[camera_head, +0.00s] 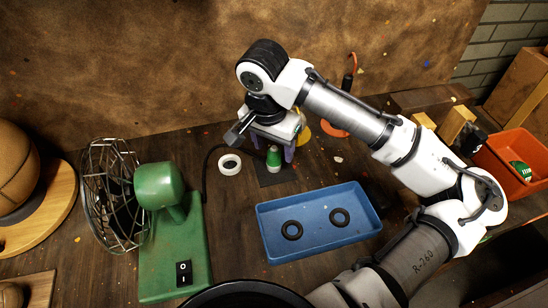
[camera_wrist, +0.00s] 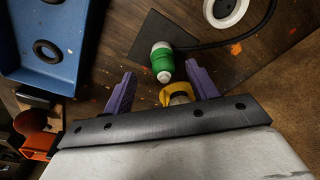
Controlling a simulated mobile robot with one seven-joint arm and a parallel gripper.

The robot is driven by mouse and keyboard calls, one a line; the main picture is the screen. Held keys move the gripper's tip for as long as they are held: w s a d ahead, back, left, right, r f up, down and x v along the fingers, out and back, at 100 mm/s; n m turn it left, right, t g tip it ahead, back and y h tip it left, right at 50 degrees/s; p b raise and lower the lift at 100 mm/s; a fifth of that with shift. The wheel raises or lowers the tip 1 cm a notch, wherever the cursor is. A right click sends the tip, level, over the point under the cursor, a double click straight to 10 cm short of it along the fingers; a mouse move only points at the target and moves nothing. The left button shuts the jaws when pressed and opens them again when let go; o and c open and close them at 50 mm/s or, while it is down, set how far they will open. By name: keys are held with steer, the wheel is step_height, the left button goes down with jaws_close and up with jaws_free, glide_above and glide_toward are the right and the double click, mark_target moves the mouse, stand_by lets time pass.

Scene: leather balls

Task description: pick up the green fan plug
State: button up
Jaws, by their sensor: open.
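The green fan plug (camera_head: 273,156) has a green body with a white end and sits on a dark square mat (camera_head: 269,176) on the table. In the wrist view the plug (camera_wrist: 163,62) lies ahead of the fingers, and a black cord leads off to the right. My gripper (camera_head: 276,150) is above and just behind the plug in the head view. In the wrist view my gripper (camera_wrist: 161,86) is open, with its purple fingers apart. The plug appears between and beyond the fingertips. I cannot tell whether anything touches it. A yellow item (camera_wrist: 178,93) shows between the fingers.
A green fan (camera_head: 165,225) with a wire cage stands at left. A white ring (camera_head: 230,164) lies left of the plug. A blue tray (camera_head: 318,250) with two black rings is in front. An orange bin (camera_head: 508,160) stands at right. A leather backdrop (camera_head: 150,60) rises behind.

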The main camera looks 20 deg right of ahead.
mark_target(273, 151)
steer(key=shift+w+d+f+p, duration=0.1)
steer(key=shift+w+f+p, duration=0.1)
steer(key=shift+f, duration=0.65)
steer(key=shift+w+d+f+p, duration=0.1)
steer(key=shift+w+f+p, duration=0.1)
steer(key=shift+f, duration=0.7)
steer(key=shift+w+d+f+p, duration=0.1)
steer(key=shift+f+p, duration=0.1)
steer(key=shift+f, duration=0.65)
steer(key=c, duration=1)
steer(key=shift+r, duration=0.1)
